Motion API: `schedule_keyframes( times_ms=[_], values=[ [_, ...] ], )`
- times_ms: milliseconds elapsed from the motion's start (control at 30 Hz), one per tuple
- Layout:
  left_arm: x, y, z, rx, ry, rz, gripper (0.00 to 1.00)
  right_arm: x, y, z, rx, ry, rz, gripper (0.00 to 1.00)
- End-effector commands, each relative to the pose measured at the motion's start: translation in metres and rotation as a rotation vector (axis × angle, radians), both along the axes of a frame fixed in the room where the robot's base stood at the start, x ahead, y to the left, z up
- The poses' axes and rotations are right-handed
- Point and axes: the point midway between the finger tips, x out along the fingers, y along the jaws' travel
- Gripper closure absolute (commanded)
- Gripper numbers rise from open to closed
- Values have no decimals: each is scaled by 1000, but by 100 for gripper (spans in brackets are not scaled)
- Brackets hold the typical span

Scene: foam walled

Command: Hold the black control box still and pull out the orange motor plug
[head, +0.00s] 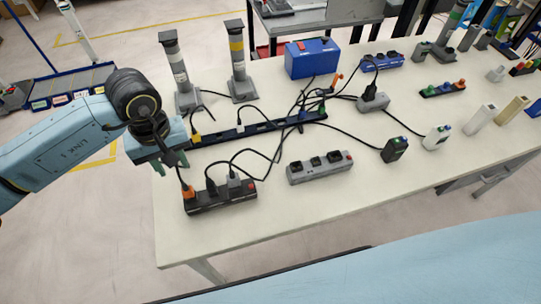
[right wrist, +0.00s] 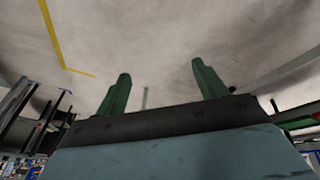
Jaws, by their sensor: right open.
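The black control box (head: 222,202) lies near the left front of the table, a low strip with plugs and a red button at its right end. The orange motor plug (head: 188,192) sits upright in its left end, with a dark cable rising from it. My left gripper (head: 171,165) is above and slightly left of this plug, its green fingers apart, with the cable passing close to them. I see no contact with the plug or box. My right gripper (right wrist: 159,92) shows only in the right wrist view, open and empty, facing bare floor.
A black plug (head: 211,187) and a grey plug (head: 234,180) stand beside the orange one. A long dark strip (head: 255,128) lies behind, a grey box (head: 320,168) to the right. Loose cables cross the table. Front table surface is clear.

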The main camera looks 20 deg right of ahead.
Motion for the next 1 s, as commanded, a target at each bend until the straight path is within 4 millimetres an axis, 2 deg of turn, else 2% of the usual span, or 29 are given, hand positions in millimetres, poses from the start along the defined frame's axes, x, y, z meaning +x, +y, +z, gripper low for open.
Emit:
schedule_keyframes(
  times_ms=[33, 200, 333, 500, 667, 767, 867, 900, 967, 1000],
  values=[
    [0, 0, 0, 0, 0, 0, 64, 10, -28, 18, -21, -40, -95, 29],
    [0, 0, 0, 0, 0, 0, 64, 35, -107, 79, -66, -186, -398, 29],
    [0, 0, 0, 0, 0, 0, 64, 69, -152, 132, -84, -337, -542, 29],
    [0, 0, 0, 0, 0, 0, 64, 138, -179, 201, -85, -555, -555, 29],
    [0, 0, 0, 0, 0, 0, 64, 208, -180, 267, -70, -752, -471, 29],
    [0, 0, 0, 0, 0, 0, 64, 250, -170, 308, -54, -862, -391, 29],
    [0, 0, 0, 0, 0, 0, 64, 292, -146, 345, -29, -943, -283, 29],
    [0, 0, 0, 0, 0, 0, 64, 308, -131, 355, -16, -957, -228, 29],
    [0, 0, 0, 0, 0, 0, 64, 330, -102, 361, 6, -943, -130, 29],
    [0, 0, 0, 0, 0, 0, 64, 342, -81, 358, 21, -912, -60, 29]
  ],
)
